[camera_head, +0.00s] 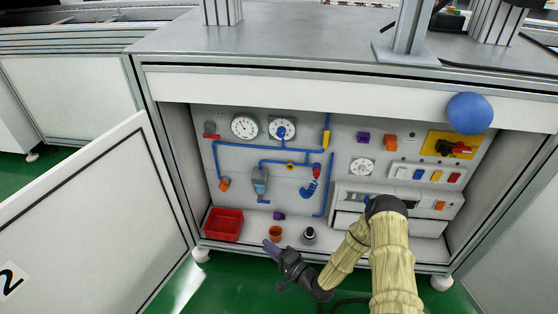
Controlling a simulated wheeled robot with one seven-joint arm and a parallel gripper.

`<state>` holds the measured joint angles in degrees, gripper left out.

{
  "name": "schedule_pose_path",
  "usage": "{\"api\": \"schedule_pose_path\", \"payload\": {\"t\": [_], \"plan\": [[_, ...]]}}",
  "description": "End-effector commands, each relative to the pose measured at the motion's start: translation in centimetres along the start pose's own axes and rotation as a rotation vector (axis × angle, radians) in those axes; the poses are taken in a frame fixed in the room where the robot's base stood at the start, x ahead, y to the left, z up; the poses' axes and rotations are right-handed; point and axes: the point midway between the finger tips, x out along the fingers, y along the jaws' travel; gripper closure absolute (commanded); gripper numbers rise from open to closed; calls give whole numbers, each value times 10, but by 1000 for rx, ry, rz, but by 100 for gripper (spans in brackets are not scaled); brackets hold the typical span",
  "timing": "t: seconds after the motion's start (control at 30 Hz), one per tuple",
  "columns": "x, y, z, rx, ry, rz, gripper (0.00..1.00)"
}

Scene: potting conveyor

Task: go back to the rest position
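My gripper (275,250) is low in front of the open cabinet, near the front edge of its floor. It points up and left, and my sleeved arm comes in from the lower right. A purple-grey piece shows at its tip. I cannot tell if this is a finger or something held, or whether the gripper is open or shut. A terracotta pot (275,232) and a small black object (309,235) stand on the cabinet floor just beyond the gripper.
The cabinet door (85,235) stands open at left. A red bin (223,224) is inside at left. Behind are gauges (244,126), blue pipes (235,145) and a red-handled switch (455,147). A blue ball (470,113) shows at upper right. Green floor (225,285) lies clear in front.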

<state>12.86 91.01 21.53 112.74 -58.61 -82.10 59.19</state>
Motion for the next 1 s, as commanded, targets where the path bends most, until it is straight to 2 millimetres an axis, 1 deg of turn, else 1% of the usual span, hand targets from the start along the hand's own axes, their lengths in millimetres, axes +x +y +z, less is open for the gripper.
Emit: {"api": "schedule_pose_path", "payload": {"t": [0.17, 0.27, 0.37, 0.53, 0.67, 0.87, 1.0], "plan": [[1, -4, -2, -20, -5, 16, 77], [2, -14, -9, -76, -18, 68, 77], [3, -29, -19, -168, -40, 157, 77], [-4, -59, -43, -352, -77, 350, 77], [-16, -85, -61, -479, -100, 496, 77], [-44, -134, -86, -640, -129, 716, 77], [-69, -173, -99, -725, -145, 863, 77]]}}
